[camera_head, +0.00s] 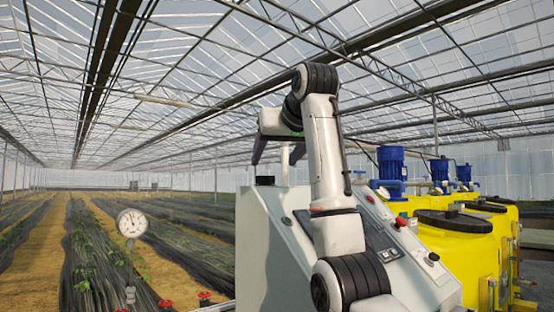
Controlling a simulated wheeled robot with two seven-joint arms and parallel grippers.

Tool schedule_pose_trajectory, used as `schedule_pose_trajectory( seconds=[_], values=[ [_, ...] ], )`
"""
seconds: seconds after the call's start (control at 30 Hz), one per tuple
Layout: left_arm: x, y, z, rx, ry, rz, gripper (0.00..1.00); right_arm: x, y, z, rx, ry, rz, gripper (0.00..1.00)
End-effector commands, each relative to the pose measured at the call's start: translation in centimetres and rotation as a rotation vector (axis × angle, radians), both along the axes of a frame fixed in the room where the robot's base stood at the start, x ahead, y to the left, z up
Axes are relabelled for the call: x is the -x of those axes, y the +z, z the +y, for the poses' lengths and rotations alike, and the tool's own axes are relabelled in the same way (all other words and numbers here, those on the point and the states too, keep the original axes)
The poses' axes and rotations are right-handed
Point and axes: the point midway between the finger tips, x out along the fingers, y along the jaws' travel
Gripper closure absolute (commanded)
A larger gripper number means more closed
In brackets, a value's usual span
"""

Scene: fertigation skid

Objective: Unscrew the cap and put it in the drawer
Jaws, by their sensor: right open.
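My right arm rises through the middle of the view and bends over at the top. My right gripper (278,155) hangs from it with its two dark fingers apart, above the top of the grey control cabinet (262,240). A short black round piece (265,180) sits on the cabinet's top, just below and left of the fingers and apart from them; it may be the cap, but I cannot tell for sure. A pale upright shape shows between and below the fingers. I cannot make out a drawer. My left gripper is not in view.
The cabinet's sloped panel (425,278) carries buttons and is partly hidden by my arm. Yellow tanks (450,255) with black lids and blue motors (391,162) stand at right. A pressure gauge (131,223) and red valve handles (205,295) are at left front.

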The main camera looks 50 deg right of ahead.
Motion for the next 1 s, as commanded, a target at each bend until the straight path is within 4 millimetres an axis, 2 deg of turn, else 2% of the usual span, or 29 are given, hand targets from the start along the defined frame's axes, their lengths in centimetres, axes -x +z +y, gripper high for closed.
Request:
schedule_pose_trajectory(
  seconds=[0.07,0.17,0.5,0.7,1.0],
  values=[
    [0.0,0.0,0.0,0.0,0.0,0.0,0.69,-0.1,0.0,0.5,0.0,-0.038,-0.018,0.38],
    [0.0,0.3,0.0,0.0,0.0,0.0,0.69,-0.7,-0.2,0.1,-0.003,-0.05,-0.021,0.38],
    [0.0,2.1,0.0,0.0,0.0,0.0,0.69,-5.2,-2.3,-2.7,-0.005,-0.047,-0.017,0.38],
    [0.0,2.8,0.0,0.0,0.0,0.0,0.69,-7.3,-3.3,-4.0,-0.005,-0.045,-0.02,0.38],
    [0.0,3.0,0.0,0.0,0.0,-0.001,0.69,-8.0,-3.9,-4.4,-0.004,-0.045,-0.021,0.38]
  ],
)
